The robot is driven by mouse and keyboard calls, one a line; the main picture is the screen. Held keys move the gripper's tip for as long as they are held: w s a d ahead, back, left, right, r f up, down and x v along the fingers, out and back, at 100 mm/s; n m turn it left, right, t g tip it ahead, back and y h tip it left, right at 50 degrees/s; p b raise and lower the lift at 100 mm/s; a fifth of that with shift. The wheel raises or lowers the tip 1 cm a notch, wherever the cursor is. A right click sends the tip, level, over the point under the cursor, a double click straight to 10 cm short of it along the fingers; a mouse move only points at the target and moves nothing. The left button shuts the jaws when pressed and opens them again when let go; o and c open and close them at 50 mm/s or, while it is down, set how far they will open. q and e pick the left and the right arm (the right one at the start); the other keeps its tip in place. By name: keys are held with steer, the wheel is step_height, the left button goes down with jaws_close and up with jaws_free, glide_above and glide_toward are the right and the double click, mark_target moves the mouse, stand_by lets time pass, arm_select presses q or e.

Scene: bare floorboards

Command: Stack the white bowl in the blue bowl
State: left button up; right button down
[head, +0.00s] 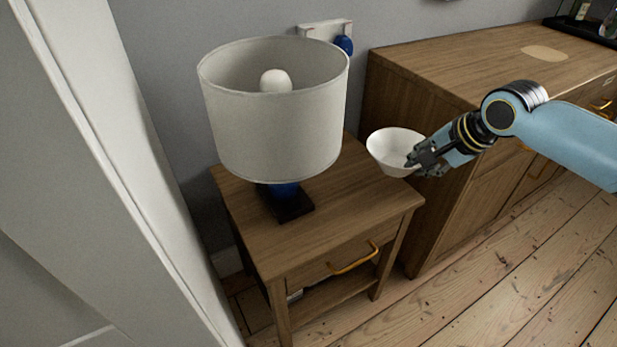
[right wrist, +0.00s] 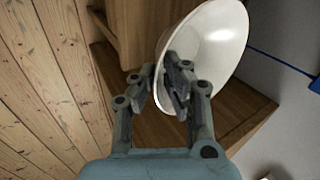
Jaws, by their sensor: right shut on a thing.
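The white bowl (head: 391,149) shows in the head view above the right part of the small wooden nightstand, roughly upright. My right gripper (head: 418,160) is shut on its right rim. In the right wrist view the white bowl (right wrist: 212,48) has its wall between the fingers of my right gripper (right wrist: 166,85). It looks held above the nightstand top, but the exact height is hard to tell. No blue bowl is visible in either view. My left gripper is not in view.
A lamp with a grey shade (head: 274,120) stands on the nightstand (head: 345,217), left of the bowl. A long wooden dresser (head: 465,62) stands to the right, with a dark tray (head: 590,31) at its far end. Bare floorboards (head: 520,270) lie in front.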

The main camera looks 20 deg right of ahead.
steer(key=w+a+f+b, duration=0.1)
steer(key=w+a+f, duration=0.1)
steer(key=w+a+f+b, duration=0.1)
steer(key=w+a+f, duration=0.1)
steer(key=w, duration=0.1)
steer(key=w+a+f+b, duration=0.1)
steer(key=w+a+f, duration=0.1)
steer(key=w, duration=0.1)
steer(key=shift+a+f+b, duration=0.2)
steer(key=shift+a+b, duration=0.2)
steer(key=shift+w+a+f, duration=0.25)
steer(key=shift+w+a, duration=0.1)
step_height(320, 180, down, 4)
steer(key=shift+f+b, duration=0.1)
steer(key=shift+b, duration=0.9)
steer(key=c, duration=1.4)
jaws_free()
steer(key=shift+s, duration=0.1)
steer(key=shift+r, duration=0.2)
